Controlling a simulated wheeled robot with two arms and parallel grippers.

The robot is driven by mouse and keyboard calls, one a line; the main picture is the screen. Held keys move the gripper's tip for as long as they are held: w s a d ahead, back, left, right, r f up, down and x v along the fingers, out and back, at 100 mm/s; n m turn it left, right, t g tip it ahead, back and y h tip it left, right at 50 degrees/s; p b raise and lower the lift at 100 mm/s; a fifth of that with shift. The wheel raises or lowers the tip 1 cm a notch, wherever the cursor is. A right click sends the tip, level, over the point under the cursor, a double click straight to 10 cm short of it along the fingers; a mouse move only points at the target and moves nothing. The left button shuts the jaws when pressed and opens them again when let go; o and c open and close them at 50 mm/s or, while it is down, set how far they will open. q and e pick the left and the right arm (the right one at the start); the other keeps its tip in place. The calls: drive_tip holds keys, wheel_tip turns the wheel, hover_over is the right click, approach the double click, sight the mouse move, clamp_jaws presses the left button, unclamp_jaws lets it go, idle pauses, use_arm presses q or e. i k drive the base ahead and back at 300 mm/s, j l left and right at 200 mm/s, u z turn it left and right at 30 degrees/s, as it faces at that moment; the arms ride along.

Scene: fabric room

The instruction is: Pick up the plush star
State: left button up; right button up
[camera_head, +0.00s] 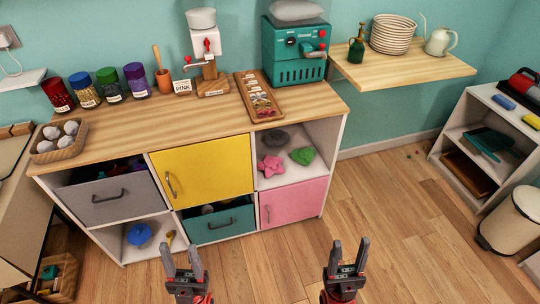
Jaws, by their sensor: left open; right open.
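The pink plush star (271,165) sits in the open upper right compartment of the wooden-topped cabinet (205,119). A green plush shape (302,156) lies to its right, and a dark grey one (276,139) lies behind it. My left gripper (182,250) is open and empty, low in front of the cabinet. My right gripper (347,246) is open and empty, in front of and to the right of the pink door (293,202). Both grippers are apart from the star.
The yellow door (205,172) is shut; the grey drawer (110,199) and teal drawer (218,224) show contents. A blue object (139,235) sits in the lower left compartment. A white shelf (478,150) and bin (512,220) stand right.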

sight(269, 171)
drive_tip(key=i+l+u, duration=0.2)
drive_tip(key=i, duration=0.35)
drive_tip(key=i+l+u, duration=0.25)
drive_tip(key=i, duration=0.3)
drive_tip(key=j, duration=0.1)
